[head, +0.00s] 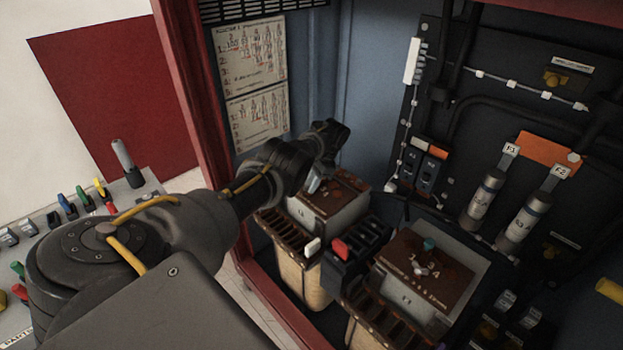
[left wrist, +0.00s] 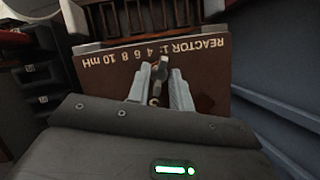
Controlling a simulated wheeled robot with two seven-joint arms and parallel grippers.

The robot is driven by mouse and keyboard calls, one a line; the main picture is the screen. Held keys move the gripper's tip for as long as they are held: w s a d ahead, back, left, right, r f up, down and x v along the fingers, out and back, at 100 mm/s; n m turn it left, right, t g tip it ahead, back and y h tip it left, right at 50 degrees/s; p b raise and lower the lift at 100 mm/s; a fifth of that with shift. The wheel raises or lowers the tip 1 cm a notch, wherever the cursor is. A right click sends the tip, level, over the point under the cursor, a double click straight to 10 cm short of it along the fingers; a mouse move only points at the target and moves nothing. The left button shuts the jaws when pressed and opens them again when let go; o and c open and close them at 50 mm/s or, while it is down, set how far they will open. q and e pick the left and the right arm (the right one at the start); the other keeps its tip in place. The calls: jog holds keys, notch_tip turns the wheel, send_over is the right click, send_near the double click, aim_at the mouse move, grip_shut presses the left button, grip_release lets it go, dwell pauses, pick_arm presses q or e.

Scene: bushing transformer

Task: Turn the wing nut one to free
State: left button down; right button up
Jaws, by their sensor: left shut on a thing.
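My left gripper (head: 314,184) reaches into the cabinet from the left and points down at the brown top plate of the left reactor (head: 345,186). In the left wrist view, its two pale fingers (left wrist: 160,90) are shut on a small metallic wing nut (left wrist: 161,68) on that plate. The plate (left wrist: 105,68) reads "REACTOR 1" with a scale in mH, upside down in this view. In the head view the arm hides the held nut. My right gripper is not in view.
Fuses (head: 482,200) and switches (head: 428,172) line the back panel. The red cabinet frame (head: 188,95) runs close beside my left arm. A control panel (head: 50,235) lies at the left.

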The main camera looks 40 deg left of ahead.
pick_arm(q)
jog(key=shift+n+h+b, duration=0.4)
jog(key=shift+n+b, duration=0.45)
jog(key=shift+n, duration=0.15)
jog(key=c, duration=1.6)
grip_release()
jog(key=shift+w, duration=0.1)
jog(key=shift+o, duration=0.2)
